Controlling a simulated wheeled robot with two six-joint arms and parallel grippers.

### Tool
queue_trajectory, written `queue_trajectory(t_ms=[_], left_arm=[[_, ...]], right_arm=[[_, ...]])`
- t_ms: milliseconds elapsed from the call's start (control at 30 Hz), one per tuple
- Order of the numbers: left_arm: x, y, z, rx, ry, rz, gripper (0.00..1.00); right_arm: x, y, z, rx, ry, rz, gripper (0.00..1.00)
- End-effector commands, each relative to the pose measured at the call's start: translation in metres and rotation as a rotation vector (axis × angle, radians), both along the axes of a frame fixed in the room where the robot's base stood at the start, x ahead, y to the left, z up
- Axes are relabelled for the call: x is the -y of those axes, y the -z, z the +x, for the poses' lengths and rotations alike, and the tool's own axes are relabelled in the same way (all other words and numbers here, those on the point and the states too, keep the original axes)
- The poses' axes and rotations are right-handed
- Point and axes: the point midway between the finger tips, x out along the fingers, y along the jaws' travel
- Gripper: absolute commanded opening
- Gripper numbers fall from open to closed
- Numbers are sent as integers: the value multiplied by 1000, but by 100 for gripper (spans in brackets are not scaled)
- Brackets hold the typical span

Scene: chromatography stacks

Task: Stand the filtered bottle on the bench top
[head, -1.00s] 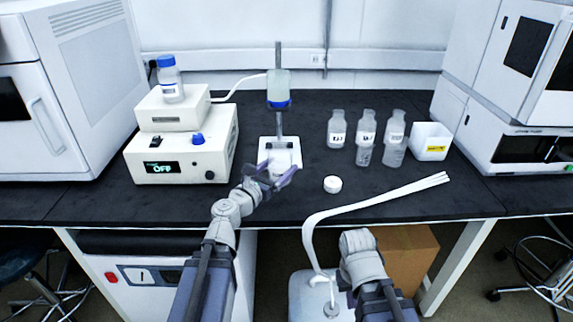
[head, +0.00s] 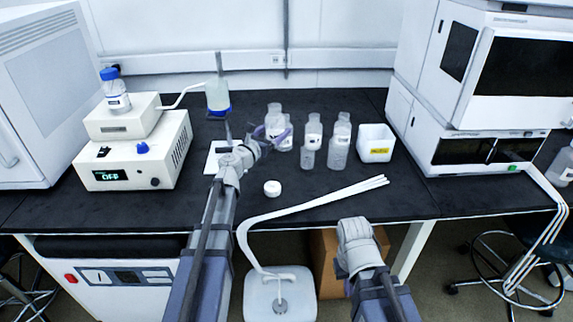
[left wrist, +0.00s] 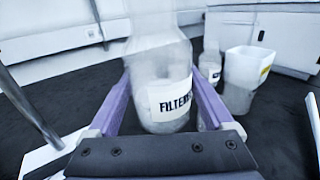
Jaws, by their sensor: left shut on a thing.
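The filtered bottle (left wrist: 160,75) is clear, with a white label reading "FILTER…", and stands roughly upright between the purple fingers of my left gripper (left wrist: 155,105). In the head view my left gripper (head: 274,134) is shut on it at the right of the stand, over the black bench top (head: 215,205). The bottle is partly hidden there by the fingers and overlaps the leftmost bottle of the group. I cannot tell whether its base touches the bench.
Several labelled bottles (head: 338,155) and a white bin (head: 376,143) stand right of my left gripper. The filter stand (head: 218,95) and pump box (head: 140,155) are at left.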

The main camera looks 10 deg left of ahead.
Motion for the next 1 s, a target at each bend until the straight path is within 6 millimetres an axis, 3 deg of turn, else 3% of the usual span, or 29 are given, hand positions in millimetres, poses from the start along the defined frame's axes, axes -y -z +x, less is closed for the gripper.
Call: queue_trajectory(t_ms=[167,533,800,1000], left_arm=[[0,9,-1,0,-1,-1,7],[0,62,-1,0,0,-1,7],[0,65,-1,0,0,-1,7],[0,86,-1,0,0,-1,7]], right_arm=[[0,9,0,0,0,0,0],[0,62,0,0,0,0,0],[0,65,0,0,0,-1,0],[0,86,0,1,-1,-2,0]])
